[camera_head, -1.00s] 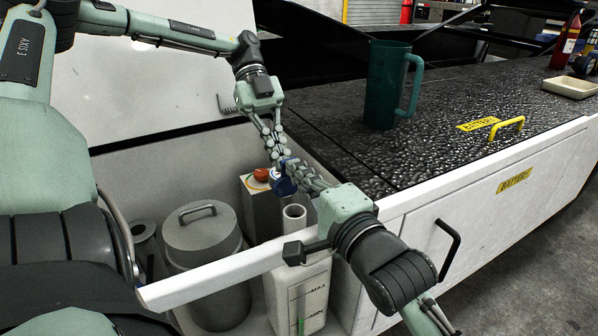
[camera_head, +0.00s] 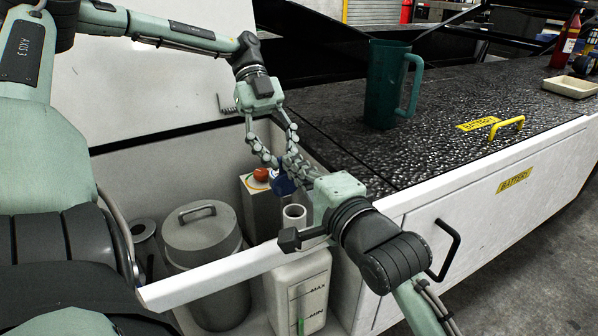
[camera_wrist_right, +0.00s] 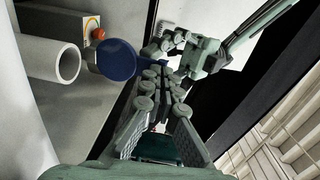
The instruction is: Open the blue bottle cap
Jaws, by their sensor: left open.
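The blue cap (camera_head: 284,185) is off the open white neck (camera_head: 294,213) of the white bottle (camera_head: 300,282), just above and beside it in the head view. The bottle stands upright in the open compartment. In the right wrist view the cap (camera_wrist_right: 117,61) shows as a blue disc between the neck (camera_wrist_right: 62,62) and my right fingertips. My left gripper (camera_head: 281,158) is open just above the cap. My right gripper (camera_head: 296,170) has its fingers close together beside the cap; whether they grip it is unclear. The cap's attachment is hidden.
A white rim (camera_head: 215,272) runs along the compartment's front. A green pitcher (camera_head: 386,85) stands on the black textured top (camera_head: 440,145).

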